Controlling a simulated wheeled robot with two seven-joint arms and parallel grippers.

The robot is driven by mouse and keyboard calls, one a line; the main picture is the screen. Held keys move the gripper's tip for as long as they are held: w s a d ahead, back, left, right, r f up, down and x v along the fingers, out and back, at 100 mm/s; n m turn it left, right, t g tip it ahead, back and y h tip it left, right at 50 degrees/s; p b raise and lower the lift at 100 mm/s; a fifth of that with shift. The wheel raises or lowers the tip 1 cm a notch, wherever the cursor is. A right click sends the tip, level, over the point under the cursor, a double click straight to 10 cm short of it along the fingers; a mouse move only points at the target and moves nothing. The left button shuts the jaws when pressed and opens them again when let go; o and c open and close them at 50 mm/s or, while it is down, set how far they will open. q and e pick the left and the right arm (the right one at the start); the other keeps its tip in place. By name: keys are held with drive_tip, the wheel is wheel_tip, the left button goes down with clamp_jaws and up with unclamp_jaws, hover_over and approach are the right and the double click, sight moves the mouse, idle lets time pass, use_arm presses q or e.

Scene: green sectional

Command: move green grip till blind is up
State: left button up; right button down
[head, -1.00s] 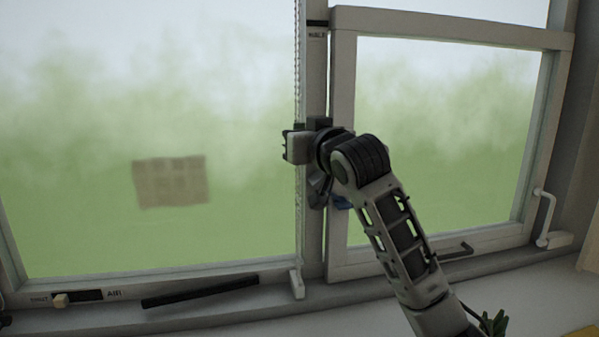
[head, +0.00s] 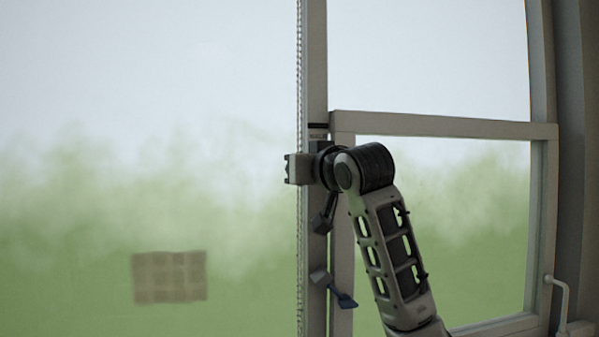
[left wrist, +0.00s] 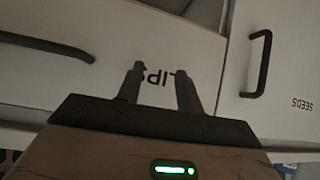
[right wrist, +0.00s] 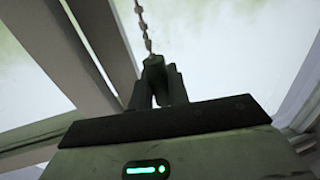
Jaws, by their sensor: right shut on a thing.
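The green grip (right wrist: 153,72) is a small dark greenish piece at the lower end of a beaded chain (right wrist: 144,22). My right gripper (right wrist: 160,88) is shut around it in the right wrist view. In the head view my right gripper (head: 297,168) is beside the central window post, at the chain (head: 299,80), just below a small label. The grip is hidden there. No blind cloth shows across the visible glass. My left gripper (left wrist: 161,75) is open and empty, in front of white cabinet fronts.
The central post (head: 315,70) stands behind my right gripper. A framed window pane (head: 445,124) is right of it, with a white handle (head: 558,295) at lower right. Dark blue-tipped parts (head: 335,290) sit low on the post. Dark cabinet handles (left wrist: 257,62) are near my left gripper.

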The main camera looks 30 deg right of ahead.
drive_tip(key=c, duration=1.6)
unclamp_jaws()
drive_tip(key=shift+r, duration=0.45)
drive_tip(key=shift+f, duration=0.15)
